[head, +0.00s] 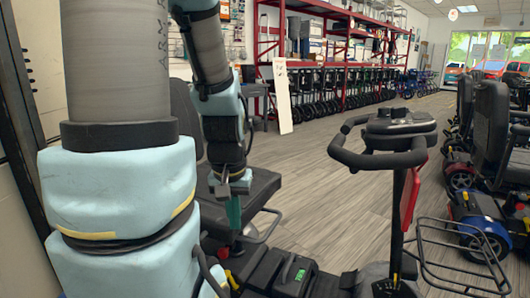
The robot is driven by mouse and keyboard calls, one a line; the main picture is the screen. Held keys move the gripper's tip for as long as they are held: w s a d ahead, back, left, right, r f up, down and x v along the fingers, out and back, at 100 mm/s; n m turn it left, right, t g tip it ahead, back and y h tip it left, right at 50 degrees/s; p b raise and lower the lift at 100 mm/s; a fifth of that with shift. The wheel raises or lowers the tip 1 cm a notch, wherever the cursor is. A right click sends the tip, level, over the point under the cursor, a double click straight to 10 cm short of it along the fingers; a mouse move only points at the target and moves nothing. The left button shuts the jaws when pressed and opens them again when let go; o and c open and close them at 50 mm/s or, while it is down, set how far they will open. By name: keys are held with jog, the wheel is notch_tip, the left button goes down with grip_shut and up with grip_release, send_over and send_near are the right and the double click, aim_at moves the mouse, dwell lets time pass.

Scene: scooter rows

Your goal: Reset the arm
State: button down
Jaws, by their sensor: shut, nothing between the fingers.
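My arm fills the left of the head view, with large pale blue and grey links close to the camera. Its far part comes down behind them to my gripper (234,222), which points downward. The gripper is shut and empty. It appears in front of the black seat of a scooter (255,190). I cannot tell how far apart they are.
A scooter's handlebar and tiller (398,135) stand at centre right, with a wire basket (462,262) beside it. More scooters (490,140) line the right side. Red shelving (340,60) runs along the back. The wood floor (320,165) between is clear.

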notch_tip(320, 180, up, 23)
jog(key=p, duration=2.1)
jog(key=shift+r, duration=0.2)
